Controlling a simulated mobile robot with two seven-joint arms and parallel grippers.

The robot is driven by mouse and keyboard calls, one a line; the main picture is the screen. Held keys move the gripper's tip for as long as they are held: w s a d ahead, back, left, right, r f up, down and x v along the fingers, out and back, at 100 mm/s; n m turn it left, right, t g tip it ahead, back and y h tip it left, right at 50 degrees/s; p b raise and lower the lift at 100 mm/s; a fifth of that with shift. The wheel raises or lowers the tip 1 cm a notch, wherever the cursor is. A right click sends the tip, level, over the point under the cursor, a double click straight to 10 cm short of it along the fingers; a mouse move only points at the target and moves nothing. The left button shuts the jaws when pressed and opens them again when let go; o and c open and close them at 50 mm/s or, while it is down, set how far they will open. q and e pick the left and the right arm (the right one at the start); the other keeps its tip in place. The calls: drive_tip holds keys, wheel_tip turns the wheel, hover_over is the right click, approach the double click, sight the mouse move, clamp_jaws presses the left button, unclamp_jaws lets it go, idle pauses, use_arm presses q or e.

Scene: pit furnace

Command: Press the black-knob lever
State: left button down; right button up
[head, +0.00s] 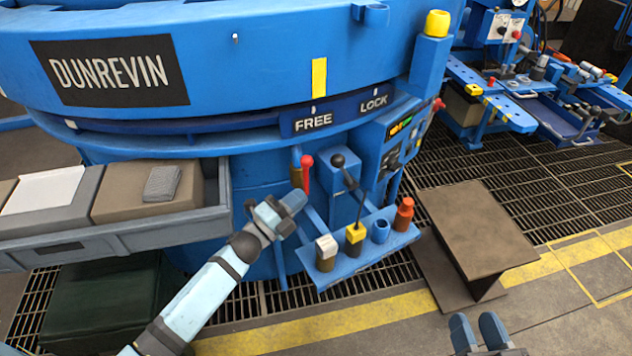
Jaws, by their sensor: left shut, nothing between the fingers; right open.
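The black-knob lever (338,160) stands on a blue bracket at the front of the blue furnace, below the FREE and LOCK labels. A red-knob lever (307,161) stands just left of it. My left gripper (294,199) is shut and empty, just below the red-knob lever and lower left of the black knob. It appears apart from the black knob; whether it touches the red lever's lower part cannot be told. My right gripper (478,328) is open and empty at the bottom edge, far from the levers.
A blue tool shelf (388,243) with several coloured-cap items juts out below the levers. A grey tray (120,236) with boxes lies left of my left arm. A brown steel beam (474,228) stands on the floor grating at right. A blue workbench (497,103) is behind.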

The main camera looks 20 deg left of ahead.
sight(338, 161)
use_arm(q)
drive_tip(key=b+x, duration=0.1)
drive_tip(key=x, duration=0.8)
drive_tip(key=shift+w, duration=0.2)
use_arm(e)
drive_tip(key=r, duration=0.1)
drive_tip(key=a+r+t+y, duration=0.1)
drive_tip(key=r, duration=0.1)
drive_tip(key=shift+s, duration=0.15)
use_arm(q)
drive_tip(key=shift+d+r, duration=0.2)
use_arm(e)
drive_tip(key=shift+r, duration=0.1)
